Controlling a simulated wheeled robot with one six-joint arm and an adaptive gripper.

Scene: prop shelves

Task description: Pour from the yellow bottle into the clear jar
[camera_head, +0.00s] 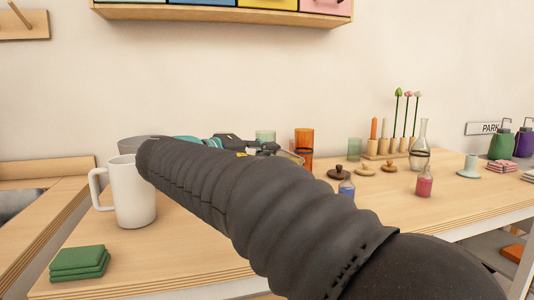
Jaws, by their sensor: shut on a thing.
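My gripper (266,146) shows in part beyond my dark ribbed arm, which crosses the middle of the view. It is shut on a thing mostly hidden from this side. A pale glassy edge (291,157) shows just right of the fingers; I cannot tell whether it is the clear jar or the held thing. I cannot make out the yellow bottle; only a tiny yellow patch shows by the arm. A green-tinted glass (265,136) and an amber glass (304,138) stand behind the gripper.
A white mug (132,194) and stacked green cloths (79,263) are at left. Small blue (346,187) and pink (424,183) bottles, dark and tan stoppers, a clear flask (420,142) and a wooden holder stand at right on the wooden table (380,218). A shelf (220,13) hangs above.

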